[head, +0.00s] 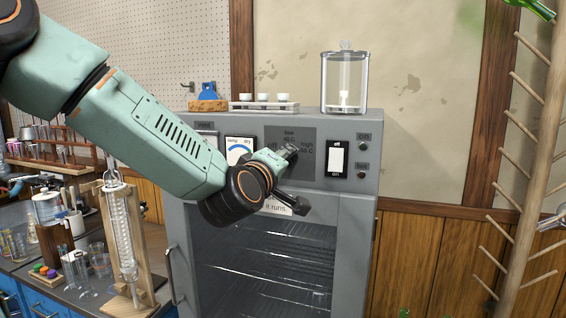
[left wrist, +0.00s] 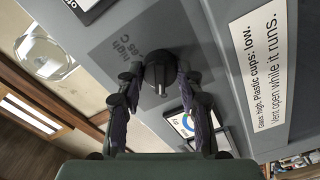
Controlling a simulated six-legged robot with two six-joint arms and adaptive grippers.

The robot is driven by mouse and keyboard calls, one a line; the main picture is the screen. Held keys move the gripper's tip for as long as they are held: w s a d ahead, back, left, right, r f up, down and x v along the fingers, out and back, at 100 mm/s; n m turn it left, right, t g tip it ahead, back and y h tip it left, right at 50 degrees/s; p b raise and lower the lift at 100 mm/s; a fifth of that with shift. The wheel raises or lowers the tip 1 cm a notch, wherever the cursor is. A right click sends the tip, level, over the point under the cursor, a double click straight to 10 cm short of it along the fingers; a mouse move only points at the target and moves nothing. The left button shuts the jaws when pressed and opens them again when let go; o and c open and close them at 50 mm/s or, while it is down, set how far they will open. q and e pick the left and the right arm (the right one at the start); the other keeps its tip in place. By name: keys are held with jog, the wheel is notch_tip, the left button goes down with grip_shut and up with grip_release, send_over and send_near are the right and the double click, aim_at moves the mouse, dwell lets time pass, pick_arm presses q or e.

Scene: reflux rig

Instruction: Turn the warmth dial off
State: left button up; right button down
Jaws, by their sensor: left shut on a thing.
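The warmth dial is a dark round knob (left wrist: 160,70) on a grey panel (head: 308,171) at the front top of the cabinet. In the left wrist view it sits between the fingertips of my left gripper (left wrist: 160,80), which is shut on it from both sides. A pale mark shows on the knob's lower edge in that view, on the side of the gauge. In the head view my left gripper (head: 290,151) largely covers the dial. The panel reads "off" at left, "low" above and "high" at right. My right gripper is in neither view.
A black-framed rocker switch (head: 337,159) is right of the dial, and a dry-scale gauge (head: 239,149) is left. The grey cabinet (head: 371,216) carries a glass jar (head: 345,85) and a rack of white cups (head: 264,106). A wooden peg stand (head: 524,190) rises at right.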

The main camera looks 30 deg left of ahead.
pick_arm(q)
jog(key=o, duration=1.2)
jog(key=shift+w, duration=0.1)
